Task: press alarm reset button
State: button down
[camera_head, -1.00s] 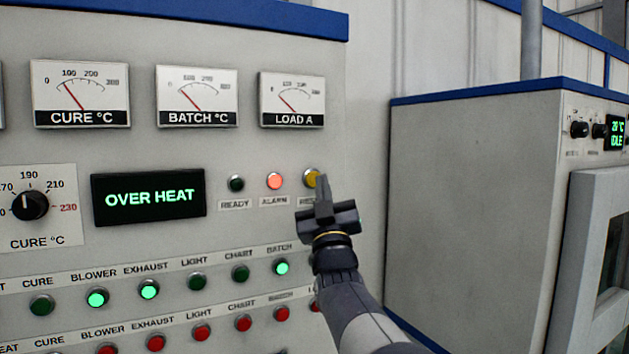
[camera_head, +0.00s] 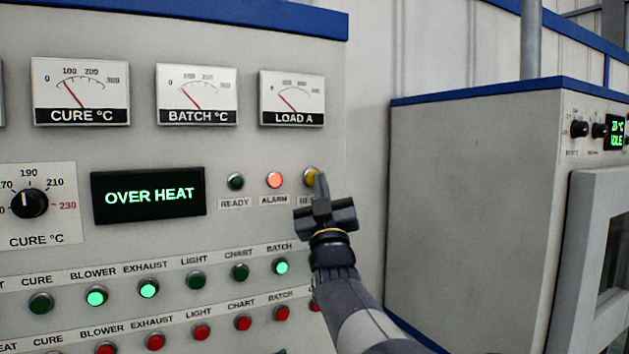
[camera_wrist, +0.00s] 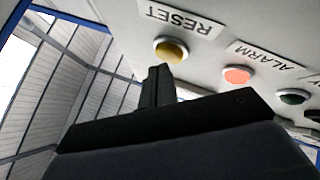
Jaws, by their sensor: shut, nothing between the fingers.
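The yellow reset button (camera_head: 311,177) is on the panel, right of the lit alarm lamp (camera_head: 274,180). My gripper (camera_head: 320,178) is shut and empty, its fingertips in front of the button and covering its right part and some of its label. In the wrist view the yellow button (camera_wrist: 171,50) shows just beyond the closed fingertips (camera_wrist: 158,70), with the RESET label (camera_wrist: 183,20) beside it. Whether the tips touch the button I cannot tell. The display (camera_head: 149,194) reads OVER HEAT.
The dark ready lamp (camera_head: 236,182) is left of the alarm lamp. Rows of green (camera_head: 197,280) and red buttons (camera_head: 201,332) run below. Dial gauges (camera_head: 292,99) are above. A second grey cabinet (camera_head: 470,200) stands to the right.

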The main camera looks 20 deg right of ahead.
jog(key=shift+w, duration=0.45)
dwell(0.6)
jog(key=shift+s+b, duration=0.15)
jog(key=shift+b, duration=0.15)
jog(key=shift+s+b, duration=0.6)
jog(key=shift+s, duration=0.1)
jog(key=shift+s+d+b, duration=0.1)
jog(key=shift+s+b, duration=1.5)
jog(key=shift+s, duration=0.95)
